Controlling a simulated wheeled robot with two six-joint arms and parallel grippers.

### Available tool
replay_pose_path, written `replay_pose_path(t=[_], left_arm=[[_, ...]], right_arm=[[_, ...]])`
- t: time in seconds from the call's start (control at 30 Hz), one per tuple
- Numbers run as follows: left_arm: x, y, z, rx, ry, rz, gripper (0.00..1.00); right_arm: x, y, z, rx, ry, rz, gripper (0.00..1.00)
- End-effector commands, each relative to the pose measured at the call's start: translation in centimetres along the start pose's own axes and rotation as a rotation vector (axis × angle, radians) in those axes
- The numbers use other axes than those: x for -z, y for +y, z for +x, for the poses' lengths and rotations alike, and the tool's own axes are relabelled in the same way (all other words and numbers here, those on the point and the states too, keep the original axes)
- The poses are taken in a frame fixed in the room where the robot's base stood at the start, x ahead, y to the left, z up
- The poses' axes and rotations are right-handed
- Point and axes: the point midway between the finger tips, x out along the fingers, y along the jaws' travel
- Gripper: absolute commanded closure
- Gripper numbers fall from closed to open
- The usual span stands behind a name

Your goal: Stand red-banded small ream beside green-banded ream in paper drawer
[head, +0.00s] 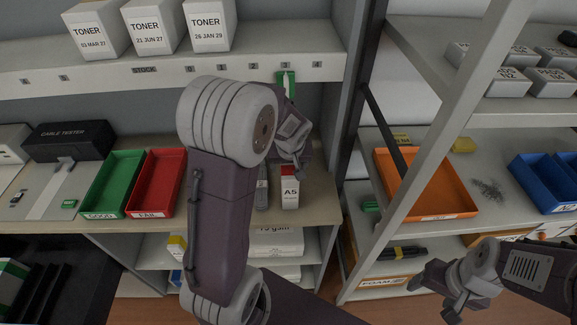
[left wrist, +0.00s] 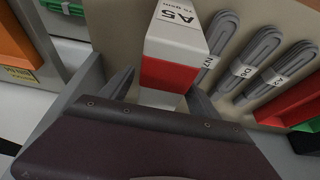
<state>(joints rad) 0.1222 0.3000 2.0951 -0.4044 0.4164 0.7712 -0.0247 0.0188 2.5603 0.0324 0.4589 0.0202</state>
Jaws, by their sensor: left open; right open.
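The red-banded small ream (head: 290,191), white with an A5 label, stands on the worktop in the head view. In the left wrist view its red band (left wrist: 169,77) shows up close. My left gripper (head: 291,158) is just behind and above it, open, with one finger on each side of the ream; I cannot tell whether they touch it. My right gripper (head: 432,298) is open and empty at the lower right. A green-and-white block (head: 12,272), which may be the green-banded ream, is partly cut off at the lower left by a dark slotted tray (head: 52,290), possibly the paper drawer.
Green (head: 112,180) and red (head: 158,182) bins lie left of my left arm. Toner boxes (head: 152,25) stand on the shelf above. Labelled grey cable coils (left wrist: 262,62) lie beside the ream. A rack with an orange tray (head: 440,205) is at right.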

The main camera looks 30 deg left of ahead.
Motion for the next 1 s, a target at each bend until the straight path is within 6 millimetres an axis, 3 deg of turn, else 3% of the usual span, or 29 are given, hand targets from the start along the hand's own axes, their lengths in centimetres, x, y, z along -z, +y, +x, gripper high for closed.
replay_pose_path(t=[0.1, 0.2, 0.4, 0.43, 0.6, 0.7, 1.0], left_arm=[[2.2, 0.0, 0.5, 0.001, -0.001, -0.003, 0.29], [1.9, 0.0, 1.7, 0.001, -0.002, 0.0, 0.29], [1.9, 0.0, 1.9, -0.001, 0.0, -0.001, 0.29], [1.9, 0.0, 1.9, -0.001, 0.0, -0.001, 0.32], [1.9, 0.0, 1.9, -0.001, 0.0, -0.001, 0.79], [1.9, 0.0, 1.9, -0.001, 0.0, -0.001, 1.0], [2.0, 0.1, 1.8, -0.003, 0.004, -0.001, 1.0]], right_arm=[[0.2, 0.0, -1.4, 0.0, 0.0, 0.0, 0.33], [0.1, 0.0, -1.2, 0.0, 0.0, 0.0, 0.33], [0.1, 0.0, -1.2, 0.0, 0.0, 0.0, 0.33], [0.1, 0.0, -1.2, 0.0, 0.0, 0.0, 0.33], [0.1, 0.0, -1.2, 0.0, 0.0, 0.0, 0.33], [0.1, 0.0, -1.2, 0.0, 0.0, 0.0, 0.33], [0.1, 0.0, -1.2, 0.0, 0.0, 0.0, 0.33]])
